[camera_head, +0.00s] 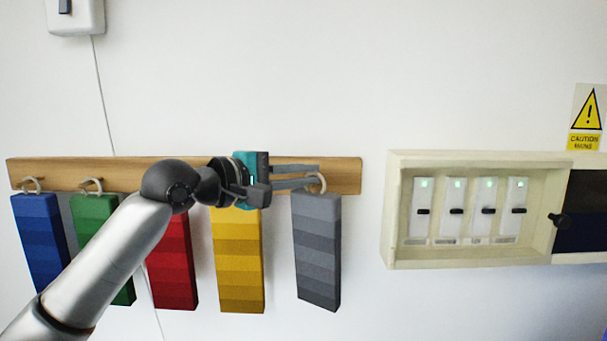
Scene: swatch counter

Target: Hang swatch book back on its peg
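The grey swatch book (317,250) is upright with a slight tilt below the right end of the wooden peg rail (345,175). Its pale ring (322,184) is at the top, in front of the rail's lower part. My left gripper (317,175) reaches in from the left at the ring. Its two fingers are apart with a gap between them, and their tips overlap the ring in the picture. I cannot tell whether they touch it. The peg behind the ring is hidden, so I cannot tell whether the ring is on it. My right gripper is out of view.
Blue (40,240), green (88,207), red (172,265) and yellow (238,265) swatch books hang along the rail to the left, partly behind my arm. A cream switch box (395,215) with a dark knob (560,220) is on the wall at right. Wall between is clear.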

